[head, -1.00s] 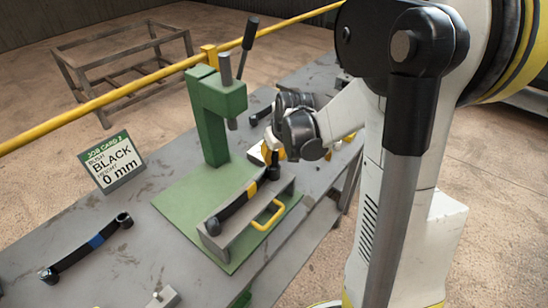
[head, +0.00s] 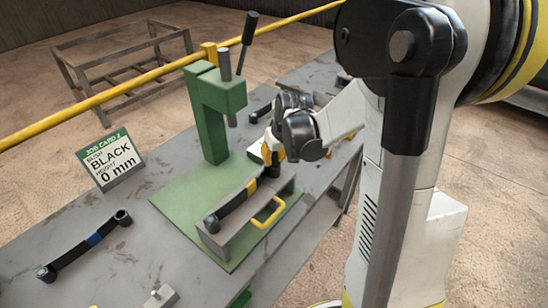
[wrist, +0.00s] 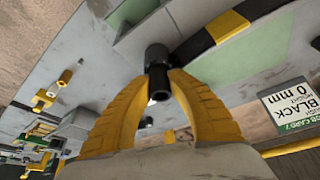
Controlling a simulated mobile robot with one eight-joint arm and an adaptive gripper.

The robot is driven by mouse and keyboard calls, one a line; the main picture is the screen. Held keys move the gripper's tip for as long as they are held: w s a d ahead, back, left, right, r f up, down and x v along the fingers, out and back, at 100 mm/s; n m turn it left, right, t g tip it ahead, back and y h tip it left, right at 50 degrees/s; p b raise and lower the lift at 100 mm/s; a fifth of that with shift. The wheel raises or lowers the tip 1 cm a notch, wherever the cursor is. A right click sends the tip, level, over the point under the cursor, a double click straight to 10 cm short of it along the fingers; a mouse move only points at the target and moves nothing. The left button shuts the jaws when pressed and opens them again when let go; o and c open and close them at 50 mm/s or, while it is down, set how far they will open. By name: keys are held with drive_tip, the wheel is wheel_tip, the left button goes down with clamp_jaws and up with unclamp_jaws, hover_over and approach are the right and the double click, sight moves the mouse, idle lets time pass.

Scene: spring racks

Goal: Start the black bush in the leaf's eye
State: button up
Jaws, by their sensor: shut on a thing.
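My gripper (wrist: 160,78) has its yellow fingers shut on a small black bush (wrist: 159,88) in the wrist view. The leaf's eye (wrist: 156,53) shows just beyond the bush, almost in line with it. I cannot tell whether the bush touches the eye or has entered it. The dark leaf (head: 233,204) with a yellow band lies along a grey cradle (head: 240,231) in the head view. My gripper (head: 275,150) is above the cradle's far right end, where the eye is mostly hidden.
The cradle has a yellow handle (head: 268,213) and stands on the press's green base plate (head: 180,205). The green press (head: 212,120) rises behind it. A job card (head: 110,161) reads black, 0 mm. A leaf with a blue band (head: 90,240) lies at left.

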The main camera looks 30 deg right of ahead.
drive_tip(key=shift+f, duration=0.25)
drive_tip(key=o, duration=1.4)
drive_tip(key=shift+r, duration=0.1)
wheel_tip(320, 180, up, 7)
drive_tip(key=p, duration=0.5)
drive_tip(key=shift+a, duration=0.1)
